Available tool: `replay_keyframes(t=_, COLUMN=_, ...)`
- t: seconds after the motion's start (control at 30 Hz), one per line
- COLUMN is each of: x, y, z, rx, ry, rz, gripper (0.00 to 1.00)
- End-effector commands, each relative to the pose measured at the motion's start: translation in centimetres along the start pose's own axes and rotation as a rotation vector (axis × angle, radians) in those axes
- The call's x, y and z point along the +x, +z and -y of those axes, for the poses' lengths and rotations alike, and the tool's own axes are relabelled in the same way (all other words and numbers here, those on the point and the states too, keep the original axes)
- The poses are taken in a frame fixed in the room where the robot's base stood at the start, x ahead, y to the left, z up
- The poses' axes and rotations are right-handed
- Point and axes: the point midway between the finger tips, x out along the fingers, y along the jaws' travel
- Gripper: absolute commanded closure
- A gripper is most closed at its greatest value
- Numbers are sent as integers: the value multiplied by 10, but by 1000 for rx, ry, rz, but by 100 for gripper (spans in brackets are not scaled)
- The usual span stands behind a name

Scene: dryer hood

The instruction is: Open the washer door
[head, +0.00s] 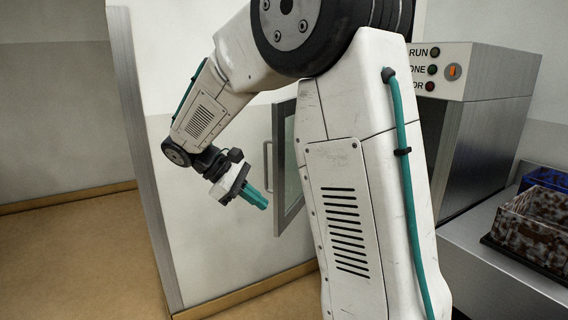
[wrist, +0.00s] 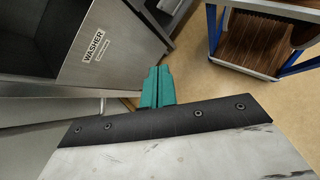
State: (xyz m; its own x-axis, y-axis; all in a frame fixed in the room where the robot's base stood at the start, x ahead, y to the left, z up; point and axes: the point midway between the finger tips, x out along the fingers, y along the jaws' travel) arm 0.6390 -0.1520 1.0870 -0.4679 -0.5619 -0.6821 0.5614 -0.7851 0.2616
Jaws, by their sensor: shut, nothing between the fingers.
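The washer (head: 470,125) is a grey metal machine, partly hidden behind my arm in the head view. Its WASHER label panel (wrist: 100,55) shows in the wrist view, beside a dark opening. The washer door (head: 290,205), a grey frame with a glass pane, stands out from the machine, swung open. Its bar handle (head: 267,165) is on the left side; its hinge side is hidden by my arm. My gripper (head: 263,203) is shut and empty, just left of the door's lower part and below the handle. Its teal fingers also show in the wrist view (wrist: 158,75). I cannot tell if they touch the door.
A status panel (head: 441,70) with lamps tops the machine. A blue-framed wooden cart (wrist: 265,40) stands at upper right in the wrist view. Brown floor at left is clear.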

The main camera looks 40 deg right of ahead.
Motion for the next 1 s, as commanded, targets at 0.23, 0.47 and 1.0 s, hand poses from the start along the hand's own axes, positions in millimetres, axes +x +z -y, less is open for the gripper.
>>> replay_keyframes(t=0.23, x=7, y=54, z=85, rx=216, ry=-179, rz=-285, gripper=100)
replay_keyframes(t=0.47, x=14, y=84, z=140, rx=357, ry=-309, rz=-470, gripper=100)
replay_keyframes(t=1.0, x=20, y=114, z=176, rx=546, ry=-490, rz=-692, gripper=100)
